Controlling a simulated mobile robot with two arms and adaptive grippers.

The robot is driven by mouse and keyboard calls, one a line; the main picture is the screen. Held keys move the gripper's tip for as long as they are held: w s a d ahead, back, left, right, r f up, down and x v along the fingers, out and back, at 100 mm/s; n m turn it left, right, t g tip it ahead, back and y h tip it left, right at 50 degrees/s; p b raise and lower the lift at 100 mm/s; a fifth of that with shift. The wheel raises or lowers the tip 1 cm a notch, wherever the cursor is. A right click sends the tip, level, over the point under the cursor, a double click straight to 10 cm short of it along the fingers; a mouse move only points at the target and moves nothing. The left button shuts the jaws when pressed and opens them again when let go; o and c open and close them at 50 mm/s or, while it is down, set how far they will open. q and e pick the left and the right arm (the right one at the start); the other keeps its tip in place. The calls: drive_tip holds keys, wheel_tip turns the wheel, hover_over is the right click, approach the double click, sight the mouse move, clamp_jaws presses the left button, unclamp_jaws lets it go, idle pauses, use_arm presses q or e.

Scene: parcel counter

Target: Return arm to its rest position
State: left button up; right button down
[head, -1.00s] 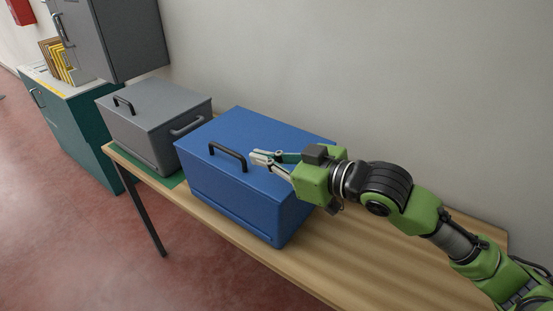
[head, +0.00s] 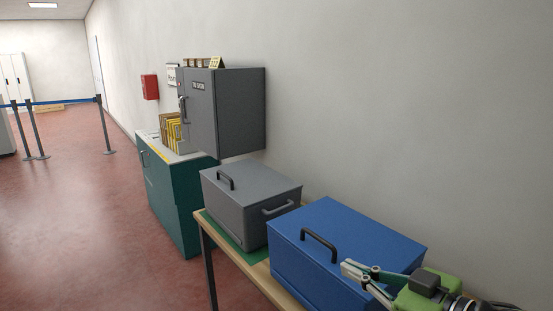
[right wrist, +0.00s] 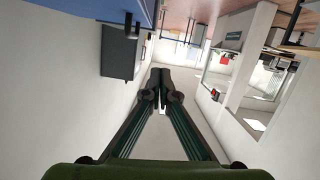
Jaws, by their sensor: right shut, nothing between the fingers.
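My right gripper (head: 346,269) shows at the lower right of the head view, by the blue box and at the height of its lid. It is shut and empty. Its closed fingers (right wrist: 162,88) also show in the right wrist view, with nothing between them. My left gripper is not in view.
A blue lidded box (head: 335,229) and a grey lidded box (head: 250,187) stand on a wooden table (head: 284,296) along the wall. Beyond are a teal cabinet (head: 172,205) and a grey wall cabinet (head: 228,115). The red floor (head: 80,220) at left is clear; barrier posts (head: 104,125) stand farther back.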

drive_tip(key=s+d+f+m+g+h, duration=0.1)
drive_tip(key=s+f+m+g+h, duration=0.2)
drive_tip(key=f, duration=0.8)
drive_tip(key=s+d+f+m+h, duration=0.1)
drive_tip(key=s+f+h, duration=0.3)
drive_tip(key=f, duration=0.7)
drive_tip(key=s+d+f+m+g+h, duration=0.1)
drive_tip(key=s+d+f+g, duration=0.15)
drive_tip(key=s+f, duration=0.5)
drive_tip(key=s+d+f+m+g+h, duration=0.15)
drive_tip(key=s+f+g, duration=0.25)
drive_tip(key=s, duration=0.6)
drive_tip(key=s+f, duration=0.3)
drive_tip(key=f, duration=2.6)
drive_tip(key=s+d+f+g, duration=0.2)
drive_tip(key=s+f, duration=1.1)
drive_tip(key=s, duration=0.2)
drive_tip(key=shift+s+d, duration=0.2)
drive_tip(key=shift+s, duration=0.05)
